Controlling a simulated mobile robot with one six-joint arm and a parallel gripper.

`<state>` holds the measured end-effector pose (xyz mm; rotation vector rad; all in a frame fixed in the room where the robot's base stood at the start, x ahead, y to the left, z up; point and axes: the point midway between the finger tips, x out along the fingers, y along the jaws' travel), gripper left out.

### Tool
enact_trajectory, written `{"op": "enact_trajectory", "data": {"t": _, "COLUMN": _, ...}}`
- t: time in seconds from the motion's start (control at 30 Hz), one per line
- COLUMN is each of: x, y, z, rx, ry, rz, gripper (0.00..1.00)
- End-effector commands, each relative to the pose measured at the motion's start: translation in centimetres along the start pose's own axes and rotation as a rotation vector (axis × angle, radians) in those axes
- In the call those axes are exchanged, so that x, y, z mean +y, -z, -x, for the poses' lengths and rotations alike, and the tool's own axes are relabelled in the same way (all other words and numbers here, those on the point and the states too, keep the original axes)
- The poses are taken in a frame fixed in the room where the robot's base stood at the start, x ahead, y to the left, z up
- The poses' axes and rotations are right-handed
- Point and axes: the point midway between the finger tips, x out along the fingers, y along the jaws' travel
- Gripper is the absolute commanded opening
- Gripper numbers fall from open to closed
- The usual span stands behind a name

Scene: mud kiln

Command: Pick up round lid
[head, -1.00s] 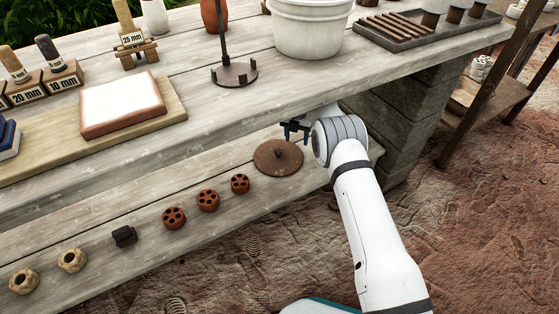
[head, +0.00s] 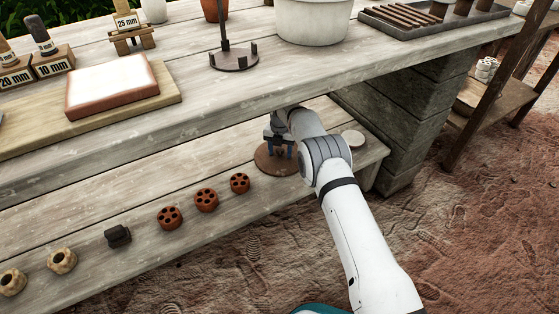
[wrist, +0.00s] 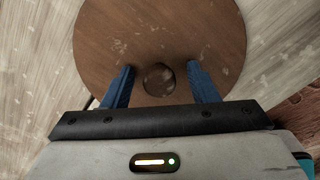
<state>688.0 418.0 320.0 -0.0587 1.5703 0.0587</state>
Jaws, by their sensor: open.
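The round lid (head: 268,163) is a flat brown disc lying on the lower shelf. In the wrist view the lid (wrist: 160,30) fills the top middle, with a dark round knob (wrist: 159,80) at its centre. My gripper (head: 279,150) is over the lid, under the upper tabletop's front edge. In the wrist view its blue fingers (wrist: 160,82) are apart, one on each side of the knob, with a gap on both sides. The fingers hold nothing. I cannot tell the exact height of the fingertips above the lid. My arm hides the lid's right part in the head view.
The upper tabletop (head: 210,120) overhangs the shelf behind my gripper. A pale disc (head: 352,138) lies right of my arm, near the stone block support (head: 405,130).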

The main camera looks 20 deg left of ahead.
Motion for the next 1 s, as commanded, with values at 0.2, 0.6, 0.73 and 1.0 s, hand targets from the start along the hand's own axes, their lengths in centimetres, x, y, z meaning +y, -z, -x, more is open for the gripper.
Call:
{"op": "enact_trajectory", "data": {"t": 0.2, "x": 0.05, "y": 0.03, "z": 0.08, "rx": 0.000, "ry": 0.000, "rz": 0.001, "gripper": 0.49}}
{"op": "enact_trajectory", "data": {"t": 0.6, "x": 0.11, "y": 0.07, "z": 0.08, "rx": 0.000, "ry": 0.000, "rz": 0.002, "gripper": 0.17}}
{"op": "enact_trajectory", "data": {"t": 0.73, "x": 0.14, "y": 0.06, "z": 0.13, "rx": -0.001, "ry": 0.000, "rz": 0.002, "gripper": 0.10}}
{"op": "enact_trajectory", "data": {"t": 1.0, "x": 0.19, "y": 0.06, "z": 0.71, "rx": -0.001, "ry": -0.001, "rz": 0.002, "gripper": 0.10}}
